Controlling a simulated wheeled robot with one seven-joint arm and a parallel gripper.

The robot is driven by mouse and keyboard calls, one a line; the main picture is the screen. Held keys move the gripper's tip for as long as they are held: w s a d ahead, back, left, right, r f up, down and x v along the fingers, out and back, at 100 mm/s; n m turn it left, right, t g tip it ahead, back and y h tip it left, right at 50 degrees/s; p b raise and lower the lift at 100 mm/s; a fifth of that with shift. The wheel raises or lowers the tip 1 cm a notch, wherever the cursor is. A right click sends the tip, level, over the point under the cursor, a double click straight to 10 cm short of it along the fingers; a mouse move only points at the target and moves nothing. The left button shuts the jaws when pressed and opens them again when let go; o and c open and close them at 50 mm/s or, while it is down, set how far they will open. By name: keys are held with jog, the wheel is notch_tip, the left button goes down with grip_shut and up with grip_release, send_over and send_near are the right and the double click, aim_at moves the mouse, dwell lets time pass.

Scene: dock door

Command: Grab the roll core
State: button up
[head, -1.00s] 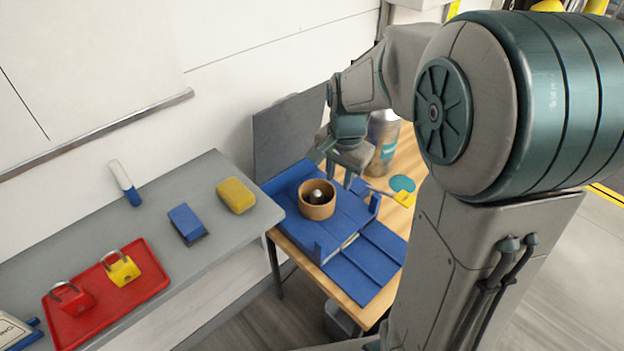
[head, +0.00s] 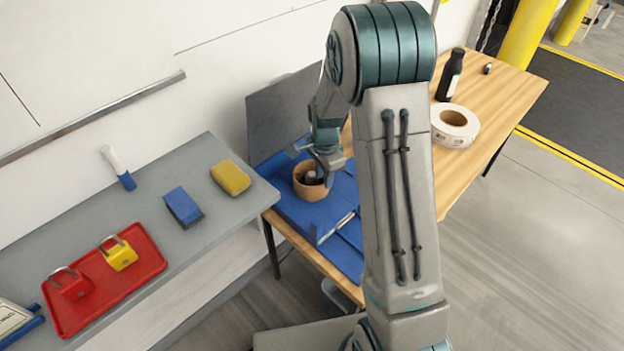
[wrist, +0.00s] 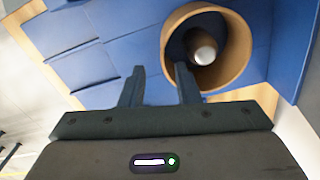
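The roll core (head: 308,191), a short tan cardboard ring, stands on the blue surface on the wooden table. In the wrist view the ring (wrist: 243,45) is at the upper right, and a dark object with a silvery round end (wrist: 203,48) shows inside it. My gripper (head: 322,166) is just above the far right side of the ring in the head view. In the wrist view my gripper (wrist: 160,78) is open with nothing held between the fingers. The right fingertip overlaps the ring's near-left edge; the left one is outside it. Whether either touches cannot be told.
A grey shelf (head: 215,235) at left holds a yellow sponge (head: 231,178), a blue block (head: 183,207) and a red tray (head: 150,262) with padlocks. A grey panel (head: 280,112) stands behind the blue surface. A white roll (head: 435,128) and dark bottle (head: 450,75) stand farther right.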

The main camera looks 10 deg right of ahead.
aim_at(322, 199)
jog(key=shift+w+a+f+p, duration=0.1)
jog(key=shift+f+p, duration=0.2)
jog(key=shift+f, duration=1.25)
jog(key=shift+w+a+f+p, duration=0.1)
jog(key=shift+f+p, duration=0.2)
jog(key=shift+f, duration=1.25)
jog(key=shift+s, duration=0.1)
grip_shut()
